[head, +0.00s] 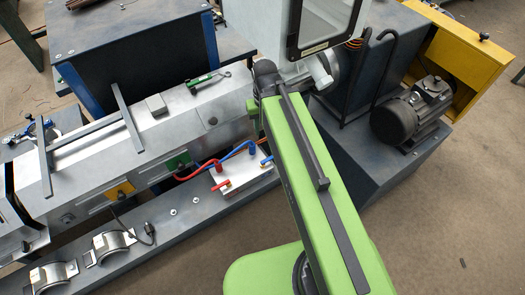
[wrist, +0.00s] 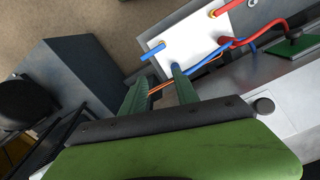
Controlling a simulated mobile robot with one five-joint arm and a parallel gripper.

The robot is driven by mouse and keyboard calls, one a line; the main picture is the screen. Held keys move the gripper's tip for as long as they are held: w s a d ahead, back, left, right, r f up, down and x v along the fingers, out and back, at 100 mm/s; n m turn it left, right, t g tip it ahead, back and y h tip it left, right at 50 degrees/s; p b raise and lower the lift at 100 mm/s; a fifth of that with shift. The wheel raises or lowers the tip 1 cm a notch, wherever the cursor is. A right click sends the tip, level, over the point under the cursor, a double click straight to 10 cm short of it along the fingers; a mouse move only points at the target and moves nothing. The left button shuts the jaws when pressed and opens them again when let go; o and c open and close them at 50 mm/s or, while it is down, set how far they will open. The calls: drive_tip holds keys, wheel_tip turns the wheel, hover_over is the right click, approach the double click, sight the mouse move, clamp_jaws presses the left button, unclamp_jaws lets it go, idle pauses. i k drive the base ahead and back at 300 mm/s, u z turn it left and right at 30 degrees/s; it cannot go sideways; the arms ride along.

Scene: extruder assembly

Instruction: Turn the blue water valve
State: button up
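The blue water valve shows in the wrist view as a short blue bar handle (wrist: 152,53) at the edge of a white block (wrist: 185,45). In the head view the blue handle (head: 267,160) is at the right end of the same white block (head: 243,174), beside my green arm. My gripper (wrist: 158,70) has two green fingers that stand apart with nothing held between them. In the wrist view the fingertips are just below the blue handle; I cannot tell whether they touch it. In the head view my arm hides the gripper.
A red valve handle (head: 222,185) sits on the same block. Red (head: 197,168) and blue (head: 238,149) hoses run from the block to the machine. A metal rail (head: 190,210) with bolts lies in front. A motor (head: 405,115) stands at right. Open floor (head: 430,220) lies at lower right.

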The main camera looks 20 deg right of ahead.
sight(262, 163)
drive_tip(key=u, duration=1)
drive_tip(key=k, duration=1.45)
drive_tip(key=u, duration=0.3)
drive_tip(key=i, duration=1)
